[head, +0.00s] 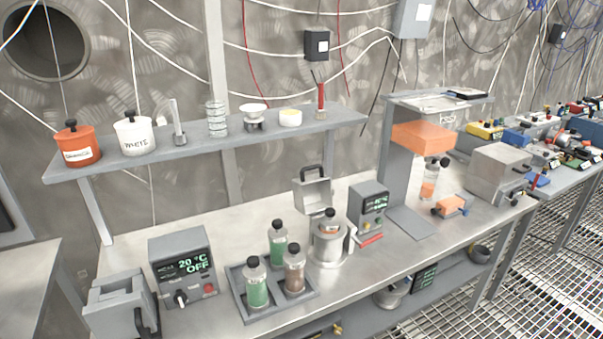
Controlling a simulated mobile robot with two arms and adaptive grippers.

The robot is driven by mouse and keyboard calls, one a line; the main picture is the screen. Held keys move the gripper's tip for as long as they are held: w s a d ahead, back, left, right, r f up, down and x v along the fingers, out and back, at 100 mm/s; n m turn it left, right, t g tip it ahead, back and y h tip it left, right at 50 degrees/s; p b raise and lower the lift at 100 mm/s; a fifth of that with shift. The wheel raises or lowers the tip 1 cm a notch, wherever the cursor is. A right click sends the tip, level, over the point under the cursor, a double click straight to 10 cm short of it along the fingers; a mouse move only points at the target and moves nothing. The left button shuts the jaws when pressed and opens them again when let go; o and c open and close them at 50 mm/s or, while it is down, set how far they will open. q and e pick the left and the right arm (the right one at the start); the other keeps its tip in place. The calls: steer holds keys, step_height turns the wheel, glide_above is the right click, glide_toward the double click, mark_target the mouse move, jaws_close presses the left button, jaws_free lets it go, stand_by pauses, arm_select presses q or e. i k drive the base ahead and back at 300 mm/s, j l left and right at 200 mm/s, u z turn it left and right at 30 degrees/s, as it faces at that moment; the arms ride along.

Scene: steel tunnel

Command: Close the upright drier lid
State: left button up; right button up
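The upright drier (329,252) is a round grey metal vessel standing on the bench right of centre. Its lid (311,193) is grey with a black handle and stands raised open behind the vessel's mouth. A bottle (329,224) with a black cap and an orange band sits in the vessel, its top sticking up through the open mouth. The hinge is mostly hidden behind the bottle and rim. Neither of my grippers is in view.
A grey tray (312,296) with green and brown bottles stands just left of the drier. A control box (368,210) stands close on its right. A 20 °C controller (182,268) and a grey boxy device (112,305) are at left. A shelf (230,139) runs behind.

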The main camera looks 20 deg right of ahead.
mark_target(312, 193)
steer(key=i+l+u, duration=0.1)
steer(key=l+u, duration=0.2)
steer(key=l, duration=0.3)
steer(key=l+u, duration=0.3)
steer(key=l, duration=0.35)
